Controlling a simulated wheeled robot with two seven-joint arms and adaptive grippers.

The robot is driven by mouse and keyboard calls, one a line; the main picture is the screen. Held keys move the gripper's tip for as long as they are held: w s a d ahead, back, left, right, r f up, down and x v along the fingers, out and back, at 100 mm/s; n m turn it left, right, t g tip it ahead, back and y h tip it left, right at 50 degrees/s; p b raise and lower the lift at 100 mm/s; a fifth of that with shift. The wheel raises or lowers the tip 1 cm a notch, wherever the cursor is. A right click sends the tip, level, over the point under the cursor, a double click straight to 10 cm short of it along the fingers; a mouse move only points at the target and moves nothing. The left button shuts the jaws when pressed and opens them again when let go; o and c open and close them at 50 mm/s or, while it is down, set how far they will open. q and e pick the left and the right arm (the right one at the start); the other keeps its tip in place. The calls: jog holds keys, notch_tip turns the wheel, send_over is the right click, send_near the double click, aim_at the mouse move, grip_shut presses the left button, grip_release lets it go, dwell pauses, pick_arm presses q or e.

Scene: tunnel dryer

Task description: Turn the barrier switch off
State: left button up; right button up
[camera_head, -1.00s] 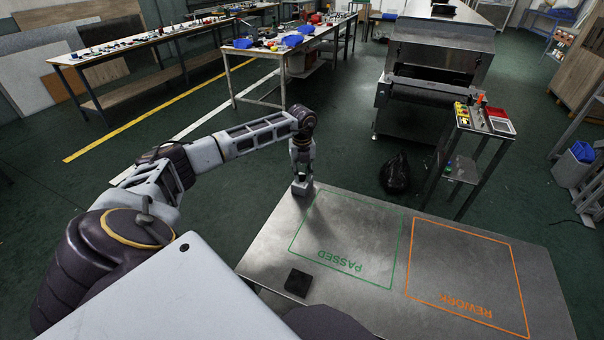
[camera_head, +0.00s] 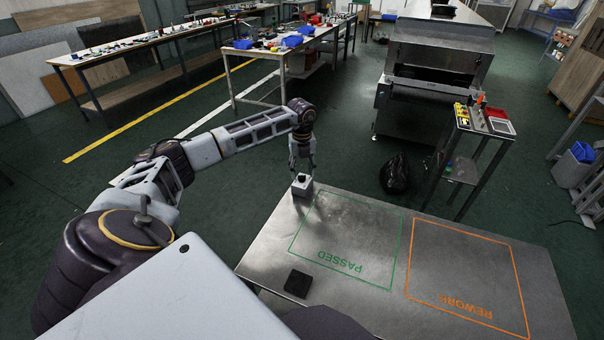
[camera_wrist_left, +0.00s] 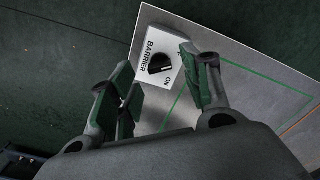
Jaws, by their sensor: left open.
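The barrier switch (camera_head: 301,187) is a small pale box with a dark knob at the far left corner of the metal table. In the left wrist view, its label (camera_wrist_left: 150,47) reads BARRIER, and ON shows beside the black knob (camera_wrist_left: 160,63). A finger partly covers the other marking, and I cannot tell which marking the knob points at. My left gripper (camera_head: 302,164) is above the box, pointing down. In the wrist view the left gripper (camera_wrist_left: 157,70) is open, its fingers on either side of the knob and apart from it. My right gripper is out of view.
The metal table (camera_head: 265,240) bears a green PASSED outline (camera_head: 392,250), an orange REWORK outline (camera_head: 518,280) and a dark square block (camera_head: 298,283). A small stand (camera_head: 463,170) with controls, a black bag (camera_head: 394,174) and the dryer (camera_head: 440,60) are beyond.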

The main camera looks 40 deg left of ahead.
aim_at(302, 176)
pick_arm(q)
notch_tip(302, 176, up, 10)
jog(key=shift+f, duration=0.15)
dwell(0.3)
dwell(0.7)
